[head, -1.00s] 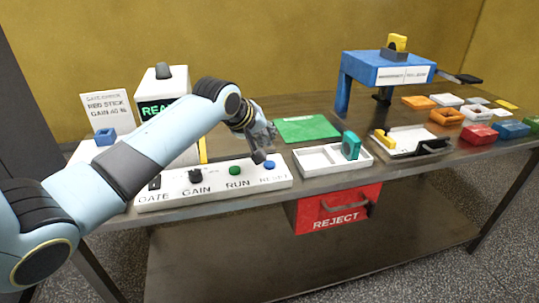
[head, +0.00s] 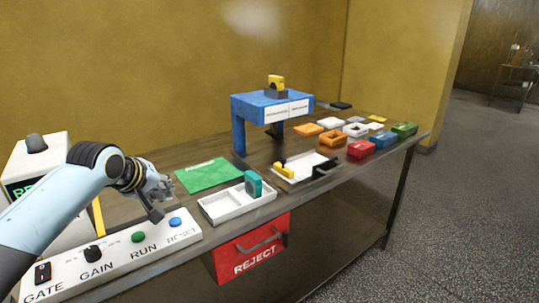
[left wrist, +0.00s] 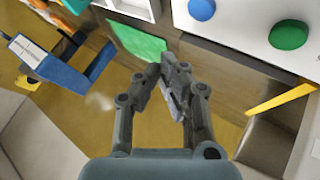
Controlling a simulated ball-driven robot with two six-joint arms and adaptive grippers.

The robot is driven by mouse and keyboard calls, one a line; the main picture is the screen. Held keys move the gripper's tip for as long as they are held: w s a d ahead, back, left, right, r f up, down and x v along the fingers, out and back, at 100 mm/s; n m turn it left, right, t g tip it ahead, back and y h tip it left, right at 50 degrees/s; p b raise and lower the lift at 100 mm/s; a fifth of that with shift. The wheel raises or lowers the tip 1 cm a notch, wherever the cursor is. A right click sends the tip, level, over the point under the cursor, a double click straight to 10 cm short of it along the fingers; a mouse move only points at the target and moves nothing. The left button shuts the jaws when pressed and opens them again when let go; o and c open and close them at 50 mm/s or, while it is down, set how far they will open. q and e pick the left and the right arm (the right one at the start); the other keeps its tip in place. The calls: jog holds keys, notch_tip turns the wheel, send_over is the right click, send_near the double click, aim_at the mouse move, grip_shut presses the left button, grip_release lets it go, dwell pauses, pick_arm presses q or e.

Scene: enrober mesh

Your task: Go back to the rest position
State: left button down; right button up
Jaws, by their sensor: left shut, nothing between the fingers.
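My left gripper (head: 156,202) is at the left of the head view, above the table by the RESET end of the white control panel (head: 120,254). It is shut and empty. In the left wrist view its fingers (left wrist: 166,72) meet, with the green mat (left wrist: 138,38) behind them and the blue button (left wrist: 201,9) and green button (left wrist: 288,35) up to the right. The fingers look clear of the panel. My right gripper is in neither view.
A white two-part tray (head: 222,208) holds a teal block (head: 253,184). A red REJECT drawer (head: 252,250) hangs under the table edge. A blue gantry (head: 270,103) stands at the back. Several coloured blocks lie on the right. Open floor (head: 460,180) lies beyond the table.

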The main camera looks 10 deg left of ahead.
pick_arm(q)
jog(key=s+d+f+m+g, duration=0.1)
jog(key=s+d+f+m, duration=0.15)
jog(key=s, duration=0.45)
jog(key=s+d+f+m+g, duration=0.1)
jog(key=s+d+m+g, duration=0.2)
jog(key=s, duration=0.5)
jog(key=s+d+r+m+g, duration=0.1)
jog(key=s+d+m, duration=0.1)
jog(key=s, duration=0.8)
jog(key=s+d+r+m, duration=0.2)
jog(key=s+m, duration=0.1)
jog(key=s, duration=0.6)
jog(key=s+a+f+g+b, duration=0.15)
jog(key=f+b, duration=0.25)
jog(key=f, duration=1.4)
jog(key=s+a+f+g+b, duration=0.15)
jog(key=f+b, duration=0.25)
jog(key=f, duration=1.3)
jog(key=s+f+b, duration=0.5)
jog(key=s+f, duration=1.3)
jog(key=f, duration=0.3)
jog(key=shift+s+a+n+y+b, duration=0.2)
jog(key=shift+a+n+y+b, duration=0.1)
jog(key=shift+n+b, duration=0.15)
